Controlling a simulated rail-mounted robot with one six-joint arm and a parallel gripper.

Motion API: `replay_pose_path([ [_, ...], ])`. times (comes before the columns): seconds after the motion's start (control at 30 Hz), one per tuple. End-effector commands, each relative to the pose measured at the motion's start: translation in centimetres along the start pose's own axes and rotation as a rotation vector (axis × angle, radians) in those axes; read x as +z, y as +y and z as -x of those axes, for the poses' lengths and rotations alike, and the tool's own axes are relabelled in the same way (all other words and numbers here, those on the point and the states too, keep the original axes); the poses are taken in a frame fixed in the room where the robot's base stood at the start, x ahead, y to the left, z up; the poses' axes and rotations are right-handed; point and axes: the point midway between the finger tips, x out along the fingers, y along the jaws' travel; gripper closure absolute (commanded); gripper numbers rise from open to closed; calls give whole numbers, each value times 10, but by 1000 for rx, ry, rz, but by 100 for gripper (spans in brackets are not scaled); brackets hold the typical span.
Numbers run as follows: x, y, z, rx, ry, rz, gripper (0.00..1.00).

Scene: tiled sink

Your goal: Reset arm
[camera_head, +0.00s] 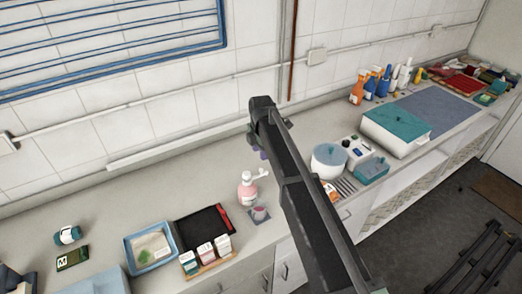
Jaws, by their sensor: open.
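My arm rises from the lower right and reaches over the counter (110,196) to its bend near the wall. The parts beyond the bend are mostly hidden behind the arm. Only small dark and purple bits show beside it, and I cannot make out my gripper or its fingers. No held object is visible.
Near the arm stand a pink pump bottle (247,190), a small cup (260,214) and a white round pot (328,161). A blue tray (128,247) and a black-and-red tray (180,229) lie left. A teal-lidded box (398,149) stands right. The counter behind the trays is clear.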

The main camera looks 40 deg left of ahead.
Motion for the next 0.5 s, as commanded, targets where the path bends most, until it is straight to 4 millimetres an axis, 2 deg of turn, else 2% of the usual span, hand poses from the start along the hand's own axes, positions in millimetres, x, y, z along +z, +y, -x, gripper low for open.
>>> replay_pose_path([
  [0.03, 0, 0, 17, 0, 0, 0, 56],
  [0.1, 0, 0, 21, 0, 0, 0, 56],
  [0.5, 0, 0, 17, 0, 0, 0, 56],
])
